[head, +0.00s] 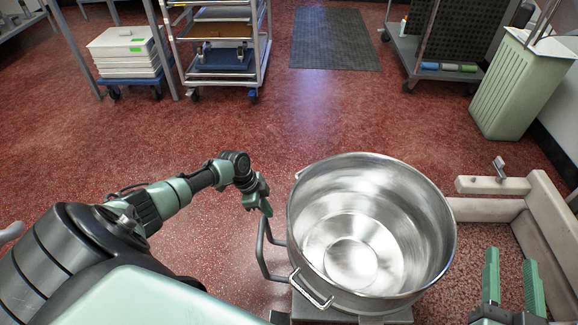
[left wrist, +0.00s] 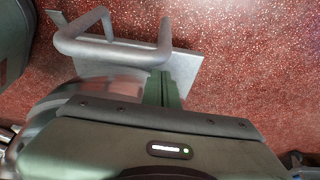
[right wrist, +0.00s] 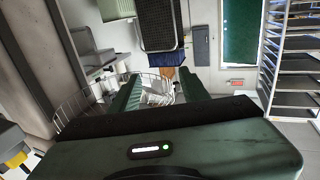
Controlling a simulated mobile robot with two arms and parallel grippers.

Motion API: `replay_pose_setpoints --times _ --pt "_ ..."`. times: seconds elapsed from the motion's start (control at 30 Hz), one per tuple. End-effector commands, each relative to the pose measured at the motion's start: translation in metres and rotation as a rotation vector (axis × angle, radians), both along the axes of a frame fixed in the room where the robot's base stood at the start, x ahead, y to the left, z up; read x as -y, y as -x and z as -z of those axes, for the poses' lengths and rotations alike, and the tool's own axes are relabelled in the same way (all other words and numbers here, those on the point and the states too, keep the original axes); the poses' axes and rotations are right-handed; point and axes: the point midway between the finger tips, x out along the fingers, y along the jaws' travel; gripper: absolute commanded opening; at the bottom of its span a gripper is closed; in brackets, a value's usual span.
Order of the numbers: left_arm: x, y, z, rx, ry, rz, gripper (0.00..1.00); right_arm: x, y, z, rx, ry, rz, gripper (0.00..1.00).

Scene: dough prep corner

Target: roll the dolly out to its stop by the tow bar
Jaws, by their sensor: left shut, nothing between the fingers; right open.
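A large shiny steel bowl (head: 425,225) with side handles stands on the grey dolly (head: 308,312), which is mostly hidden under it. The dolly's grey tow bar (head: 264,255) sticks out at the bowl's left; it shows as a bent tube in the left wrist view (left wrist: 110,50), beside the dolly's flat plate (left wrist: 188,80). My left gripper (head: 264,207) is shut and empty at the top end of the tow bar; I cannot tell whether it touches. My right gripper (head: 512,285) is open and empty, right of the bowl.
A beige frame (head: 540,222) with a metal catch (head: 499,167) stands right of the bowl. A green bin (head: 522,85) and wheeled racks (head: 220,45) stand farther back. A dark mat (head: 335,40) lies at the back. The red floor (head: 215,130) ahead and left is clear.

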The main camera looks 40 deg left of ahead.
Motion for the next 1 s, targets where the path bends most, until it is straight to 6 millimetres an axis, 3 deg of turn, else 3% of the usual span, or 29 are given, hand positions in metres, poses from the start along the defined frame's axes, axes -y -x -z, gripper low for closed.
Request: replay_pose_setpoints --times 0.03,0.2,0.43,0.7,1.0 --pt "-0.016 0.011 0.002 -0.007 -0.008 -0.004 0.00 0.000 0.000 0.000 0.002 0.000 0.000 0.45" --pt "-0.048 0.033 0.002 -0.006 -0.006 -0.004 0.00 -0.001 0.000 -0.008 0.048 -0.013 -0.003 0.45" --pt "-0.079 0.053 0.002 -0.003 -0.002 -0.003 0.00 -0.004 0.000 -0.025 0.131 -0.034 -0.008 0.45" --pt "-0.093 0.063 0.001 0.000 0.000 0.000 0.00 -0.004 0.002 -0.035 0.182 -0.047 -0.011 0.45" --pt "-0.095 0.064 0.000 0.001 0.001 0.000 0.00 -0.005 0.002 -0.036 0.188 -0.050 -0.011 0.45"
